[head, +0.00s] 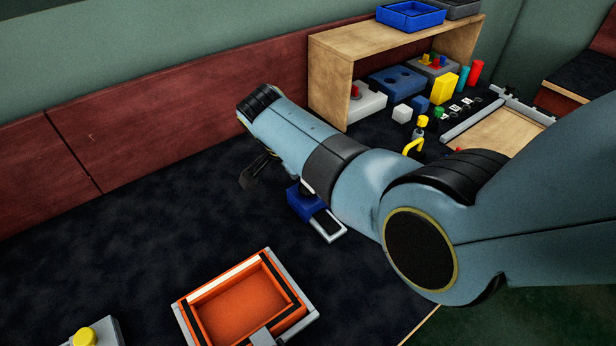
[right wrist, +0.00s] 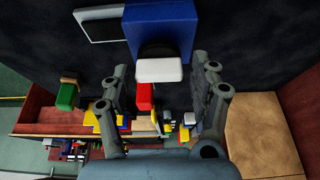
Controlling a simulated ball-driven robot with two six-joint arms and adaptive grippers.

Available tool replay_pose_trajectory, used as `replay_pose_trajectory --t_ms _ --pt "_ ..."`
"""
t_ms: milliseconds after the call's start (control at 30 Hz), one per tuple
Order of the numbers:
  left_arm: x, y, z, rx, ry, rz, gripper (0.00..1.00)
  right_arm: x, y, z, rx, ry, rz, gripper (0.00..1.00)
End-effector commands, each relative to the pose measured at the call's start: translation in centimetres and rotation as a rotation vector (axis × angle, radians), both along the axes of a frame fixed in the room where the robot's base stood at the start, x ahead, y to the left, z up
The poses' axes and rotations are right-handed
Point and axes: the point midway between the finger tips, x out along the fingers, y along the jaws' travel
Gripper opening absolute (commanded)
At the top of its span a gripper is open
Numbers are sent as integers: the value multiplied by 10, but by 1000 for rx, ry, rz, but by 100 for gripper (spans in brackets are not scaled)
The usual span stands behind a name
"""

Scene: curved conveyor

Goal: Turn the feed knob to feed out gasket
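A blue box (head: 298,205), which looks like the gasket feeder, stands on the dark mat, partly hidden by my right arm. A light-framed dark slot or tray (head: 330,225) adjoins it. In the right wrist view the blue box (right wrist: 160,28) is at the top, with a black round part below it. A white block (right wrist: 158,70), apparently the feed knob's grip, sits in front of that. My right gripper (right wrist: 162,72) is open, fingers on either side of the white block with visible gaps. In the head view its dark fingers (head: 256,172) show left of the box. No gasket is clearly visible. My left gripper is out of view.
An orange tray (head: 240,310) lies at the front; a grey block with a yellow button (head: 83,336) is at the lower left. A wooden shelf (head: 400,45) with several coloured parts stands at the back right. The left mat is clear. A red piece (right wrist: 145,95) shows below the white block.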

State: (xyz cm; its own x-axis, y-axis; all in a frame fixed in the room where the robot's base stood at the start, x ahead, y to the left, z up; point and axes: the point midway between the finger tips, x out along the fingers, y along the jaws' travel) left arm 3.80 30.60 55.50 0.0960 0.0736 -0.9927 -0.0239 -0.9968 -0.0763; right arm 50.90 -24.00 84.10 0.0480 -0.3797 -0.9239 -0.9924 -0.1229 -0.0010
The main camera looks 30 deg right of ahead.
Motion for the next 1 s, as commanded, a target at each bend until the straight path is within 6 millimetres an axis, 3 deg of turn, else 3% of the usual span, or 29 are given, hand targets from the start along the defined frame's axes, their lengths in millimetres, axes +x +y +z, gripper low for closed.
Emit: replay_pose_trajectory --t_ms 367,800,1000 --pt "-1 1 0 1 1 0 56 0 0 5 0 -1 0 69" --pt "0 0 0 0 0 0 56 1 0 83 1 -3 0 69" --pt "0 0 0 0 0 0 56 0 0 99 0 0 1 69"
